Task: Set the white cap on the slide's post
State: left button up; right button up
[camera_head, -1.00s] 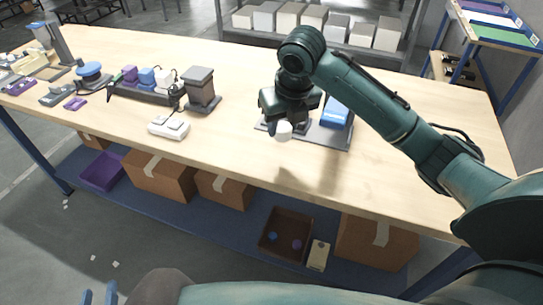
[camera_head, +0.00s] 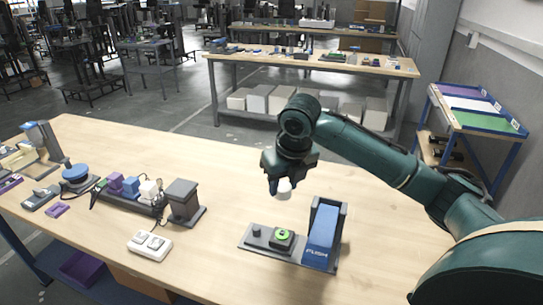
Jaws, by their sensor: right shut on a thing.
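My right gripper (camera_head: 278,184) is shut on the white cap (camera_head: 284,190), which shows at its fingertips. It holds the cap in the air above and behind the slide as seen in the head view. The slide has a dark grey base plate (camera_head: 300,262) lying on the table. On the plate are a small dark knob (camera_head: 256,230), a dark block with a green ring on top (camera_head: 281,235), and a tall blue part marked PUSH (camera_head: 321,236). I cannot tell surely which part is the post. My left gripper is not in view.
A white two-button box (camera_head: 149,245) stands front left on the table (camera_head: 215,160). Behind it are a dark rack (camera_head: 128,201) with purple, blue and white blocks and a grey post-like stand (camera_head: 182,200). The table behind the slide is clear.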

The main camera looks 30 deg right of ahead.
aim_at(286, 197)
notch_tip(286, 197, down, 7)
jog(key=shift+d+r, duration=0.1)
jog(key=shift+f, duration=2.5)
jog(key=shift+f, duration=0.7)
dwell(0.5)
jog(key=o, duration=1.5)
jog(key=shift+c, duration=0.2)
jog(key=shift+r, duration=0.1)
jog(key=shift+r, duration=3.4)
